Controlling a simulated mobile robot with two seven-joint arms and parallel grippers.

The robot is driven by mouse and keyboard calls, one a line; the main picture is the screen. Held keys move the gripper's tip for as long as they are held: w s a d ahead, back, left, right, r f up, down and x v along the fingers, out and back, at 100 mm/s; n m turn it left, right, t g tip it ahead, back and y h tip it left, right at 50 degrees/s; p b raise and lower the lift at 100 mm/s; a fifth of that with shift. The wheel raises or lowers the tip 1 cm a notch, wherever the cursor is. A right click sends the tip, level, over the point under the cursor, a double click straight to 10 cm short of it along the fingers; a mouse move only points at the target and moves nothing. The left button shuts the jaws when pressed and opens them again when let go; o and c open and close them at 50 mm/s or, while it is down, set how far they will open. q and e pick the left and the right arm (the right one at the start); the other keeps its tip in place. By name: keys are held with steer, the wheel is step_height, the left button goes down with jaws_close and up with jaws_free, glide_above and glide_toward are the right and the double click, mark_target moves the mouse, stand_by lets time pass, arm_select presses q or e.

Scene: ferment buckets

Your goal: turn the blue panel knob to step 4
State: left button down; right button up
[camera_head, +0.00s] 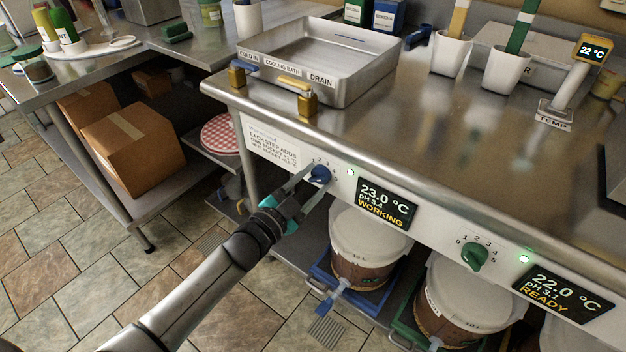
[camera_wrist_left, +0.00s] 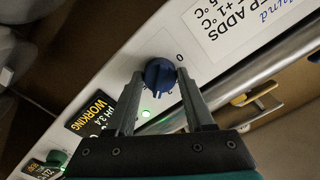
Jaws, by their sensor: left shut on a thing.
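The blue panel knob (camera_head: 320,174) is on the white front panel, left of a lit green lamp (camera_head: 350,172). It also shows in the left wrist view (camera_wrist_left: 158,82), with a "0" mark beside it and the other numbers mostly hidden. My left gripper (camera_head: 311,179) is at the knob, with one finger on each side, shut on it. I cannot tell which step the knob points to. The display (camera_head: 385,204) beside it reads 23.0 °C, pH 3.4, WORKING. My right gripper is in neither view.
A green knob (camera_head: 474,257) and a READY display (camera_head: 563,295) are farther right on the panel. Lidded buckets (camera_head: 370,235) stand below. The cooling bath (camera_head: 345,95) is above on the counter, with two tap handles at its front. Tiled floor lies left.

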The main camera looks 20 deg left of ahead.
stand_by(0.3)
arm_select(q)
steer(key=shift+c, duration=1.4)
jaws_free()
steer(key=shift+s, duration=0.1)
steer(key=shift+s+a, duration=0.15)
steer(key=shift+s, duration=0.1)
steer(key=p+v, duration=0.3)
steer(key=v, duration=1.1)
steer(key=shift+s+p, duration=0.25)
steer(key=shift+p, duration=0.15)
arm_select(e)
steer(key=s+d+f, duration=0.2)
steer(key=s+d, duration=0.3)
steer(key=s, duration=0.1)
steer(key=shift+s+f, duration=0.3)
